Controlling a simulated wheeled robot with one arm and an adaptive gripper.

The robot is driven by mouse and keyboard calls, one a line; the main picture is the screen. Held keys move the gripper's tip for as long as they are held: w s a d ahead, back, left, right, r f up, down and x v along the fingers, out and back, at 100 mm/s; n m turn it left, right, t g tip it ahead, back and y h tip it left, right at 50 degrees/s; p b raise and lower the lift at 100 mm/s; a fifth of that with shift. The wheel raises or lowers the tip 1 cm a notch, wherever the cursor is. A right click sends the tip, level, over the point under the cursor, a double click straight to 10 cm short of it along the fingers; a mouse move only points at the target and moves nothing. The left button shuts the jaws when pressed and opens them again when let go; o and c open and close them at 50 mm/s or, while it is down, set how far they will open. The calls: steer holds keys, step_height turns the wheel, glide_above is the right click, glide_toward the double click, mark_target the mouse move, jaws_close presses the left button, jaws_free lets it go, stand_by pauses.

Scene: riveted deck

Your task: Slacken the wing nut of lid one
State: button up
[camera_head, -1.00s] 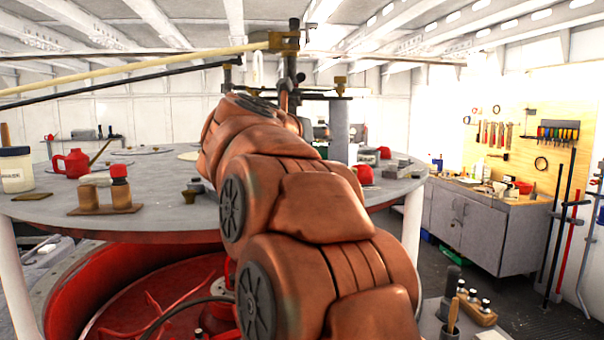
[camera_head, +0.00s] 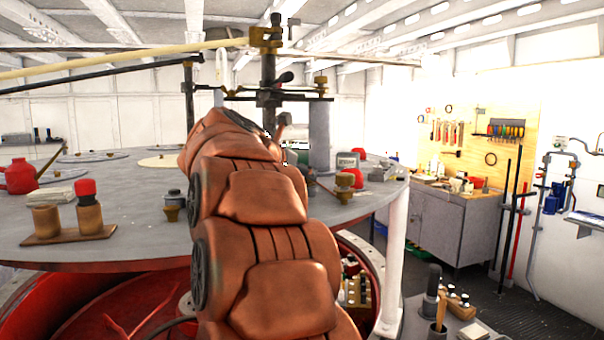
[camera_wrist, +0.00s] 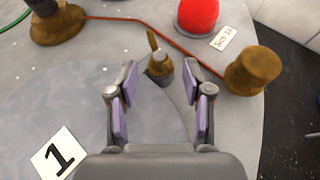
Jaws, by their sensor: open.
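In the head view my copper-coloured arm hides the gripper, and I cannot make out lid one.
A red dome (camera_wrist: 197,14) with a paper tag and a brass knob (camera_wrist: 251,70) stand right of the nut. A red cable (camera_wrist: 140,20) runs behind it. A brown-based piece (camera_wrist: 57,24) stands far left. The round grey table's (camera_head: 130,225) edge drops off at right.

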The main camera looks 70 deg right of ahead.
steer(key=shift+p+x, duration=0.5)
steer(key=shift+x, duration=1.2)
jaws_close()
steer(key=shift+a+f, duration=0.1)
steer(key=shift+a, duration=0.05)
